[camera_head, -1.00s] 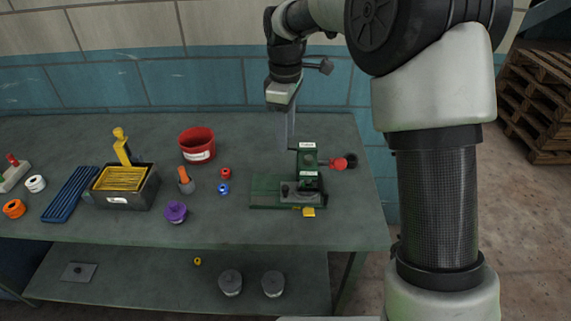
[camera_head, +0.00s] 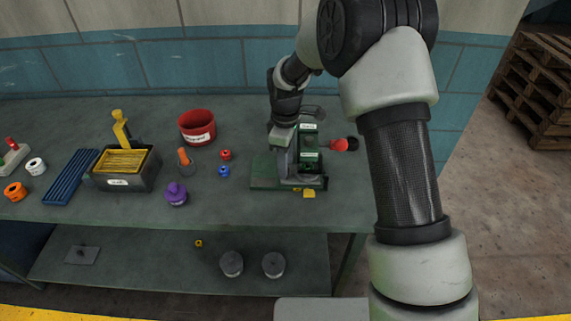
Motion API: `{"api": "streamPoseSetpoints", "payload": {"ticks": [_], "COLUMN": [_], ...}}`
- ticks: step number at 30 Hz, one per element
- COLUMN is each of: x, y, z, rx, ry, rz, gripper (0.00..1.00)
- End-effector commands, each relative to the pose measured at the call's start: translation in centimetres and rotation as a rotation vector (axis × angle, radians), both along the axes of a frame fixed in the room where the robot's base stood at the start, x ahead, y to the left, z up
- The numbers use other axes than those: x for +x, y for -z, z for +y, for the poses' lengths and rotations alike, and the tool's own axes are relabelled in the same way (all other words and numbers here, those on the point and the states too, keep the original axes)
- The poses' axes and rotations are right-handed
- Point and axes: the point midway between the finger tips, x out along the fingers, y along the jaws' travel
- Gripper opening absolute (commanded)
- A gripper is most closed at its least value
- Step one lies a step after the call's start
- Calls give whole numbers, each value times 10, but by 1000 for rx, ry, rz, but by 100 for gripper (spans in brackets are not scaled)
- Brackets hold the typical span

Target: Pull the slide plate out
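A green machine (camera_head: 310,142) with white labels and a red-knobbed lever (camera_head: 340,145) stands on a flat green base (camera_head: 264,172) at the right of the bench. A yellow tab (camera_head: 309,193) sticks out at the base's front edge, below a small grey plate; I take this to be the slide plate, though most of it is hidden. My gripper (camera_head: 289,178) points down at the front left of the machine, over the grey plate. The fingers are small and partly merged with the machine, so I cannot tell their opening or whether they touch anything.
On the bench (camera_head: 235,220) to the left are a red bin (camera_head: 198,128), a yellow-filled dark box (camera_head: 125,163), a purple knobbed part (camera_head: 176,194), an orange-handled tool (camera_head: 184,157) and small red and blue rings. The bench front before the machine is clear.

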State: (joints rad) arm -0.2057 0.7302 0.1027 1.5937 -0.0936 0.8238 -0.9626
Motion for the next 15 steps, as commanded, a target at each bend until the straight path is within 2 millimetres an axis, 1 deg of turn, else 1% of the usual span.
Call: {"api": "streamPoseSetpoints", "payload": {"ticks": [4,12,14,15], "x": [0,0,0,0], "y": [8,9,9,9], "z": [0,0,0,0], "rx": [1,1,1,1], "ry": [0,0,0,0], "rz": [-1,-1,-1,-1], "gripper": [37,37,27,20]}}
